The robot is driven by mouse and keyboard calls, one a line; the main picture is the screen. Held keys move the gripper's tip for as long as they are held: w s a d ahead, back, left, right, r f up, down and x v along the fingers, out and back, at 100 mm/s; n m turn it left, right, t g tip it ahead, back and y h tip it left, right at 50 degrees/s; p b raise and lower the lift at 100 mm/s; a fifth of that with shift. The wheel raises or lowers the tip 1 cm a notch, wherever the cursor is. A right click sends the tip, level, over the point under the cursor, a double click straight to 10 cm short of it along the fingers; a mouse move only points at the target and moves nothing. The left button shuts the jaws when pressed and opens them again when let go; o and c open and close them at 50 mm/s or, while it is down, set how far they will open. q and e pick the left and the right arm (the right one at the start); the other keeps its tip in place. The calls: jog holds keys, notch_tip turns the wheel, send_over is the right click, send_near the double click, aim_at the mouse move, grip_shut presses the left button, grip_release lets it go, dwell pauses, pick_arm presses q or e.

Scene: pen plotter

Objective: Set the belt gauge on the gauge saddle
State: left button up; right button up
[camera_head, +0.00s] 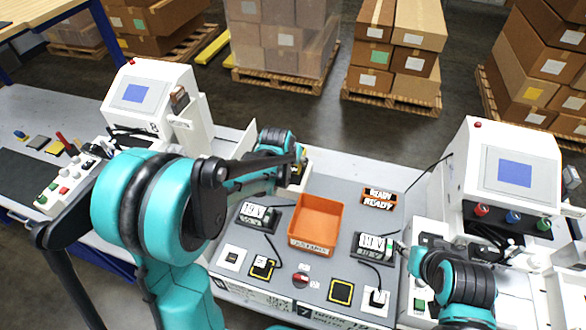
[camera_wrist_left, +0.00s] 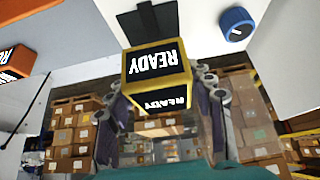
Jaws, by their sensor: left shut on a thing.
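My left gripper (camera_head: 297,165) is at the back of the table, behind the orange tray. In the left wrist view my left gripper (camera_wrist_left: 165,105) is shut on a yellow-edged block (camera_wrist_left: 157,62) with black faces reading READY. I cannot tell for sure that this is the belt gauge. In the head view only a small yellowish part of it shows beside the fingers. I cannot identify the gauge saddle with certainty; a dark T-shaped patch (camera_wrist_left: 150,22) lies beyond the block. My right gripper (camera_head: 405,247) is low at the right, near a corded display unit (camera_head: 375,243); its fingers are unclear.
The orange tray (camera_head: 316,220) stands mid-table. An orange READY block (camera_head: 380,198) is behind it to the right. Another corded display unit (camera_head: 254,213) is left of the tray. White machines stand at left (camera_head: 150,95) and right (camera_head: 510,160). A blue knob (camera_wrist_left: 236,24) is close by.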

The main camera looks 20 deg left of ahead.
pick_arm(q)
notch_tip(320, 180, down, 4)
jog(key=shift+b, duration=0.45)
jog(key=shift+r, duration=0.1)
jog(key=o, duration=0.9)
jog(key=shift+f, duration=0.2)
jog(key=shift+c, duration=0.2)
jog(key=o, duration=0.4)
jog(key=shift+r, duration=0.15)
